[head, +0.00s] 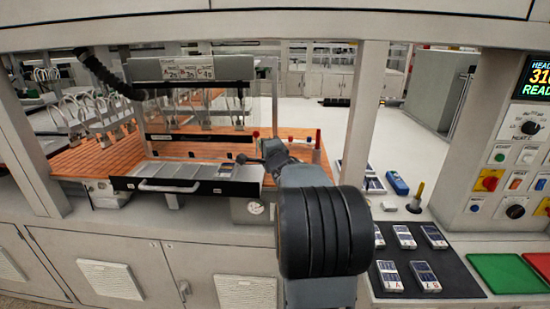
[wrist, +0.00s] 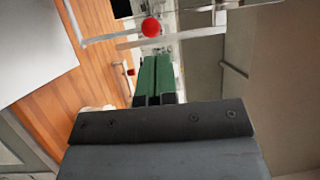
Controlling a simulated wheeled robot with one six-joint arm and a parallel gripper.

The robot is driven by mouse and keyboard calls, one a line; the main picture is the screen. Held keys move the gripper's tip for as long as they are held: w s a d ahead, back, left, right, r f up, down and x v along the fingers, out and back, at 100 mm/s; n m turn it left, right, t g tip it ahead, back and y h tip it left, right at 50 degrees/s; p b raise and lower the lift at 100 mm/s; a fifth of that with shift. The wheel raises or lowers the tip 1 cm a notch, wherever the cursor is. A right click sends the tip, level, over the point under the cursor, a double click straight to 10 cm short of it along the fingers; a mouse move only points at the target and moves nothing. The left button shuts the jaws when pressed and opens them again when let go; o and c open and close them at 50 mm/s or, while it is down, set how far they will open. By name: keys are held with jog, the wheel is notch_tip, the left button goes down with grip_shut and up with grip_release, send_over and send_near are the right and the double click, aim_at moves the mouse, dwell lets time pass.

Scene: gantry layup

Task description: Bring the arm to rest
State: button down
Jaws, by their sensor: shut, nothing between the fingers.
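My arm reaches forward from the bottom right of the head view, over the front edge of the workstation. Its thick black wrist part hides much of what lies behind it. My gripper (wrist: 154,100) shows in the wrist view, with its two green-faced fingers together and nothing between them. In the head view the fingers are too small and covered to make out clearly. Beyond the fingertips in the wrist view is a red ball knob (wrist: 151,27) on a pale bar, apart from the fingers.
A metal drawer tray (head: 170,186) with a handle sits left of my arm. An orange slatted deck (head: 90,155) lies behind. On the right are a black mat (head: 455,283) with several small devices, a green tray (head: 505,273), a red tray (head: 541,263) and a control panel (head: 520,150).

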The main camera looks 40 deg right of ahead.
jog(key=r+b+v, duration=0.1)
jog(key=v, duration=0.6)
jog(key=s+f+n+g+h, duration=0.1)
jog(key=s+f+n+g, duration=0.25)
jog(key=f+g, duration=0.2)
jog(key=s+f+n+g, duration=0.3)
jog(key=f+n+g, duration=0.1)
jog(key=f, duration=0.3)
jog(key=s+a+f+n+g+y, duration=0.1)
jog(key=s+a+n+y, duration=0.1)
jog(key=a, duration=0.7)
jog(key=s+a+f+n+g+y, duration=0.1)
jog(key=s+a+n+y, duration=0.1)
jog(key=s+a+n, duration=0.2)
jog(key=s+a+f+n+g+y, duration=0.1)
jog(key=s+a+n, duration=0.3)
jog(key=a, duration=0.9)
jog(key=n+g+y, duration=0.1)
jog(key=n, duration=0.2)
jog(key=shift+a+f+n+y, duration=0.3)
jog(key=shift+n+y, duration=0.05)
jog(key=shift+y, duration=0.05)
jog(key=shift+s, duration=0.15)
